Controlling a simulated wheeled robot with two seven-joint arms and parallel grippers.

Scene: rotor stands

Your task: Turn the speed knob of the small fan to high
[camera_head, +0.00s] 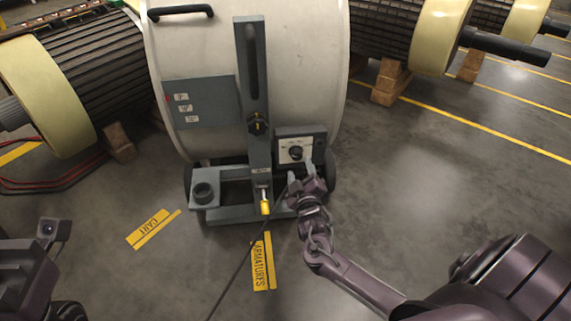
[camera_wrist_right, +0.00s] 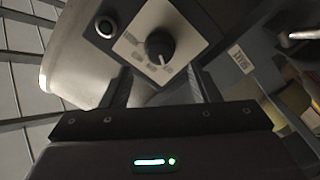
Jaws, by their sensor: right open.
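The fan (camera_head: 310,60) is a big pale drum on a grey wheeled frame in the middle of the head view. Its speed knob (camera_head: 296,153) is a round black dial on a white plate of a grey control box (camera_head: 318,137) at the lower right of the drum. In the right wrist view the knob (camera_wrist_right: 160,46) shows a white pointer line directed down and slightly right. My right gripper (camera_head: 303,171) is open just below the knob; its fingers (camera_wrist_right: 162,85) stand on either side, apart from it. My left gripper (camera_head: 52,232) is at the lower left, away from the fan.
A round button (camera_wrist_right: 106,27) sits beside the knob plate. A grey upright post (camera_head: 252,90) with a black knob and a yellow-tipped lever (camera_head: 265,207) stands left of the box. Large rotors (camera_head: 95,65) on wooden blocks flank the fan.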

